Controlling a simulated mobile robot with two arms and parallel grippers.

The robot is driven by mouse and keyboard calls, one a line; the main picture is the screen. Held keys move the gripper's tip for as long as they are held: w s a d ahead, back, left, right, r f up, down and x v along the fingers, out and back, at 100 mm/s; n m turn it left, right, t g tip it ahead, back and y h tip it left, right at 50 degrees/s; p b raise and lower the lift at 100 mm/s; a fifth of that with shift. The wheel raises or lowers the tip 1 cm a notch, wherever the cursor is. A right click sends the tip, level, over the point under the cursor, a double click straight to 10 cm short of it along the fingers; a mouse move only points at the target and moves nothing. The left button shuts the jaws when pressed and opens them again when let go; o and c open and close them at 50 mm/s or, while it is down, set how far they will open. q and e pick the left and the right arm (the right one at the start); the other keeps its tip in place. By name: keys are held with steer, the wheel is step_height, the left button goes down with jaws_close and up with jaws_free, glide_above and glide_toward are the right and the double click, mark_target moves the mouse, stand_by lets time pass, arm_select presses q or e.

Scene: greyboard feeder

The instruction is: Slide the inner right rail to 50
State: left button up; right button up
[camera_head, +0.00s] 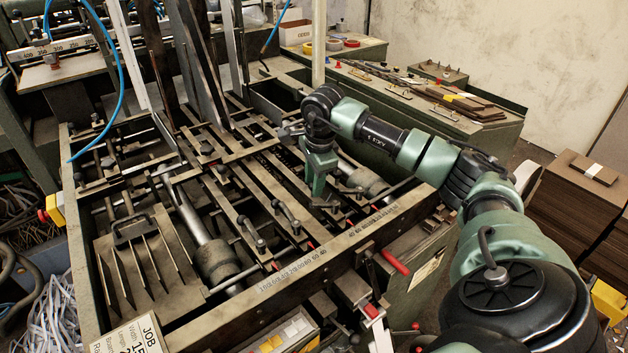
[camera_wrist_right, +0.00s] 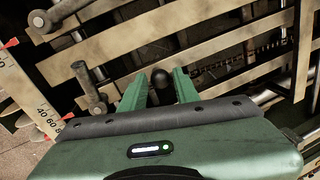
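My right gripper (camera_head: 318,192) points down over the right part of the feeder bed. In the right wrist view its two green fingers (camera_wrist_right: 158,90) stand apart, with a dark round knob (camera_wrist_right: 162,80) between them; I cannot tell whether they touch it. Long slatted rails (camera_head: 268,180) run toward the front bar; which one is the inner right rail is not clear. The front scale (camera_head: 292,272) carries numbers, with red pointers (camera_head: 310,245) at the rail ends. The scale also shows in the right wrist view (camera_wrist_right: 42,112); a red pointer (camera_wrist_right: 12,42) sits up-left of its 40 mark. My left gripper is out of view.
Upright bar handles (camera_head: 248,232) stand on the rails left of my right gripper. A motor-like cylinder (camera_head: 215,262) lies in the bed at left. A JOB card (camera_head: 135,340) is at the front. A side bench (camera_head: 440,110) with tools stands behind my right arm.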

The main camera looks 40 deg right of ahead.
jaws_close()
stand_by(1.2)
